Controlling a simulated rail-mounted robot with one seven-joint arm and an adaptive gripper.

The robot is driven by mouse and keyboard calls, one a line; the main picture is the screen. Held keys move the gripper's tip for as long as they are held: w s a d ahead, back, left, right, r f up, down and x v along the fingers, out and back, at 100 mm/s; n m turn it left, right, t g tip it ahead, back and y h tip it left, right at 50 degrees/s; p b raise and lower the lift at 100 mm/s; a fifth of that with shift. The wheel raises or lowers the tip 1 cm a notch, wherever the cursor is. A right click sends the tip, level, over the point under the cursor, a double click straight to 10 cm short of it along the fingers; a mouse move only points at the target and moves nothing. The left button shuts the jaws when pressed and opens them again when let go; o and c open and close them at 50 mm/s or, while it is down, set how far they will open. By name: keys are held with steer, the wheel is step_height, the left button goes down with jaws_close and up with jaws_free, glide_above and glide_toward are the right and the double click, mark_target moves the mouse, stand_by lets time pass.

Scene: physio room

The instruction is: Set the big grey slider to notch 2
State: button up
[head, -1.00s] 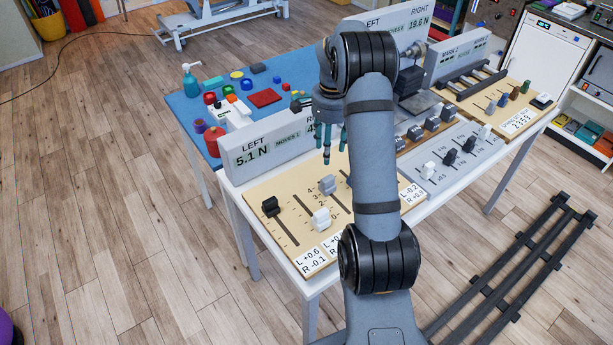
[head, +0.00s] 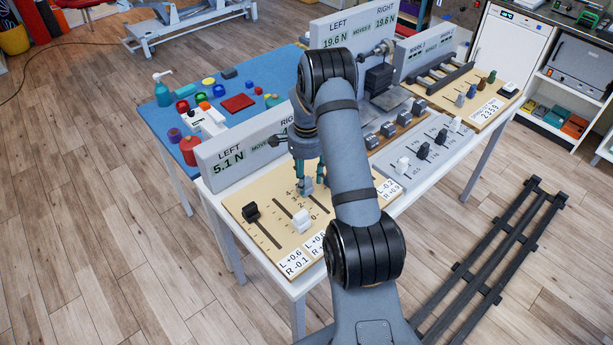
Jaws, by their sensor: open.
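The big grey slider knob (head: 307,187) stands on the beige slider board (head: 268,229) at the table's near left, by the far end of its slot. The numbers 4 to 0 run down beside the slot. The knob is close to the 4 and 3 marks, but its exact notch is hard to read. My gripper (head: 310,179) points down with its teal fingers at the knob, seemingly one on each side. It is open, and contact is not clear. My arm hides the board's right part.
A black slider (head: 250,212) and a white slider (head: 302,220) stand left and in front on the same board. A display box (head: 240,153) reading 5.1 N rises close behind. A grey panel (head: 423,157) with more sliders lies right of my arm.

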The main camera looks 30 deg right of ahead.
steer(key=shift+f, duration=0.1)
steer(key=shift+c, duration=1)
jaws_close()
